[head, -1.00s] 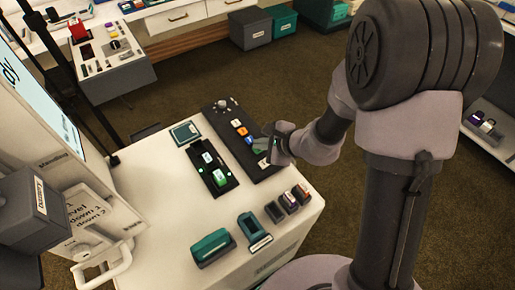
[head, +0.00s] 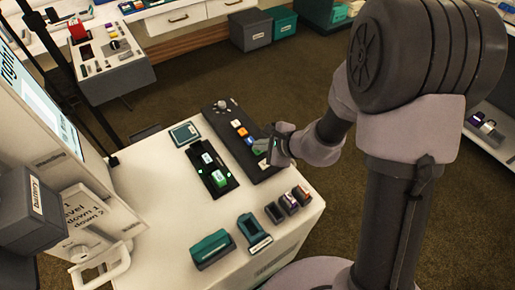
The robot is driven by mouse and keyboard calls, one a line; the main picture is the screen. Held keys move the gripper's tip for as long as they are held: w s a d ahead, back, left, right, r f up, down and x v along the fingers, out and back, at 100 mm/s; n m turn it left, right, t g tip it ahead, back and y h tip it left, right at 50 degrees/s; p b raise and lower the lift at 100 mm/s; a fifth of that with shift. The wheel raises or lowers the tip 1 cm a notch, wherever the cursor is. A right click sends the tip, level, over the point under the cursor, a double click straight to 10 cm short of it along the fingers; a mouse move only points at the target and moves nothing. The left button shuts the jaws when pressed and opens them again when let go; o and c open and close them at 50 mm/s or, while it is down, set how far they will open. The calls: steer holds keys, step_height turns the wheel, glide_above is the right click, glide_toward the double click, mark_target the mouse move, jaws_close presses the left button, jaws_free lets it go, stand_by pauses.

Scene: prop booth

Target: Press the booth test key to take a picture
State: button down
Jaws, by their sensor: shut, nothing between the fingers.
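A dark key panel (head: 222,121) lies on the white booth counter (head: 145,185). No label is readable, so I cannot tell which is the test key. My gripper (head: 262,146) is shut and empty, over the near half of the panel. It partly hides the keys there; contact cannot be told. A booth screen (head: 35,100) at left shows dark text, partly cut off.
A black tray (head: 228,186) with white and green blocks lies beside the panel. Teal blocks (head: 212,249) and small dark blocks (head: 275,212) stand nearer. A grey box (head: 32,208) and white handle (head: 105,262) are at left.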

steer(key=shift+r+p, duration=0.3)
steer(key=shift+r, duration=0.35)
steer(key=shift+r+p, duration=1.75)
steer(key=shift+r, duration=0.75)
